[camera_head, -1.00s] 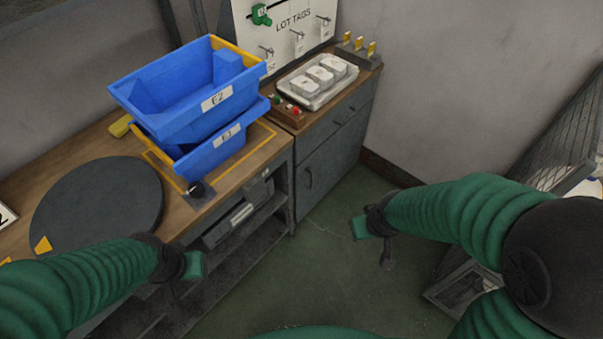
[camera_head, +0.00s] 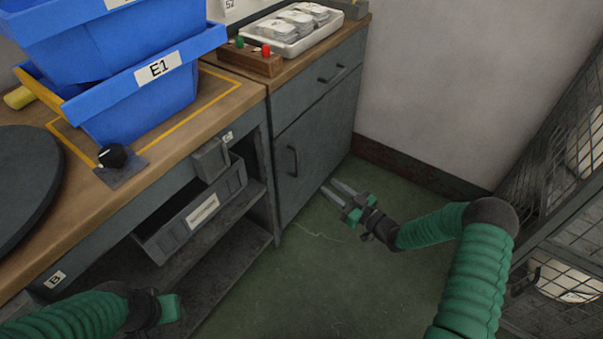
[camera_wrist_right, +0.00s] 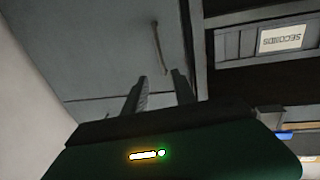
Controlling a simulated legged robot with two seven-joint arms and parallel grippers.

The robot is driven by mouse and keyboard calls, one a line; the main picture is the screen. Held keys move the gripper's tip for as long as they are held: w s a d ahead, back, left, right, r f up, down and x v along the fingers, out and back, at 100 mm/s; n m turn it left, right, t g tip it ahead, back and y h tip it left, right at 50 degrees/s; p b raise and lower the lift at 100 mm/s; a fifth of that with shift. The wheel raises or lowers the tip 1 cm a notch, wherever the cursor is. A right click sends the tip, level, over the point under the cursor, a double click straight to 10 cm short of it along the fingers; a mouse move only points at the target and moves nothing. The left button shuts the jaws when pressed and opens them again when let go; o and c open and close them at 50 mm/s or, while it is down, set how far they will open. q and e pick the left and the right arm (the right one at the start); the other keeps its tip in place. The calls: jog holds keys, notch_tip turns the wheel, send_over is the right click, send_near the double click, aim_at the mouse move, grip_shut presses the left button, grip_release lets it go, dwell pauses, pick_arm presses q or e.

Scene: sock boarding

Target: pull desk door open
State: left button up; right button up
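The desk door (camera_head: 318,146) is a dark grey cabinet panel under a drawer, and it looks closed. Its vertical bar handle (camera_head: 292,161) is near the door's left edge. My right gripper (camera_head: 337,191) is in front of the door's lower part, right of the handle, with its two fingers apart and empty. In the right wrist view the fingers (camera_wrist_right: 158,88) point toward the door (camera_wrist_right: 95,45), and the handle (camera_wrist_right: 160,48) lies just beyond them, not between them. My left gripper (camera_head: 168,308) is at the lower left, near the shelves; its fingers do not show clearly.
A drawer (camera_head: 332,80) is above the door. A grey bin (camera_head: 195,215) labelled with text sits under the desk left of the door. Blue crates (camera_head: 150,90) stand on the desk. A wire mesh cage (camera_head: 565,170) stands at the right. Green floor before the door is clear.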

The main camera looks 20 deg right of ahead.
jog(key=b+x, duration=0.5)
jog(key=x, duration=0.9)
jog(key=shift+b, duration=0.4)
grip_shut()
dwell(0.4)
